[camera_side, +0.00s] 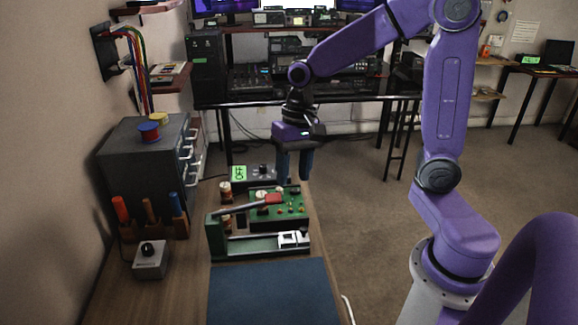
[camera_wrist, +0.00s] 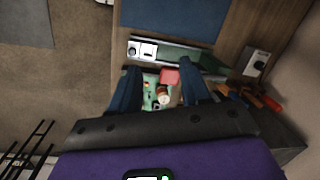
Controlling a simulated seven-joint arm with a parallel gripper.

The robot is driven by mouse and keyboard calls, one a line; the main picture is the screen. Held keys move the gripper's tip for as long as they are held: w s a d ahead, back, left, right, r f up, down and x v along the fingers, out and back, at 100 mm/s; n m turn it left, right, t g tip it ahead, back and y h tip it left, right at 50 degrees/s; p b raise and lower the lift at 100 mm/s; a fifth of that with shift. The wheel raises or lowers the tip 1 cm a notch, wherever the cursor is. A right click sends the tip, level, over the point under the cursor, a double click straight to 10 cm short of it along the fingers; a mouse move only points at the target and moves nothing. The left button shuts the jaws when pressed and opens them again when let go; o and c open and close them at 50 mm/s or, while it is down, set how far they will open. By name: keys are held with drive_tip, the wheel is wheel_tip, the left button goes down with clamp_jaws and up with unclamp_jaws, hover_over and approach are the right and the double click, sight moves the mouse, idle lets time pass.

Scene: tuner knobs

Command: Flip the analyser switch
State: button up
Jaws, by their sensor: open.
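A dark box with a black knob (camera_side: 263,169) and a bright green display reading OFF (camera_side: 239,173) stands at the far end of the bench; I take it for the analyser. Its switch is too small to make out. My gripper (camera_side: 293,175) is open and empty, pointing down just right of this box in the side view, above the bench's right edge. In the wrist view my gripper (camera_wrist: 161,76) has its two dark fingers spread, with a green circuit board (camera_wrist: 152,85) visible between them. The analyser box cannot be made out there.
A grey knob box (camera_side: 150,262), tool rack (camera_side: 153,225) and drawer cabinet (camera_side: 140,165) are on the left. A blue mat (camera_side: 275,292) lies clear in front.

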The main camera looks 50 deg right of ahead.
drive_tip(key=w+d+m, duration=0.6)
drive_tip(key=w+m, duration=0.1)
drive_tip(key=w, duration=0.1)
drive_tip(key=w+d+f+m+t+y, duration=0.15)
drive_tip(key=w+d+m, duration=0.25)
drive_tip(key=d+m, duration=0.6)
drive_tip(key=w+d+f+m+t, duration=0.25)
drive_tip(key=d+m, duration=0.35)
drive_tip(key=d, duration=0.7)
drive_tip(key=x, duration=1.7)
drive_tip(key=shift+w+d, duration=0.15)
drive_tip(key=shift+d, duration=0.05)
drive_tip(key=shift+c, duration=0.3)
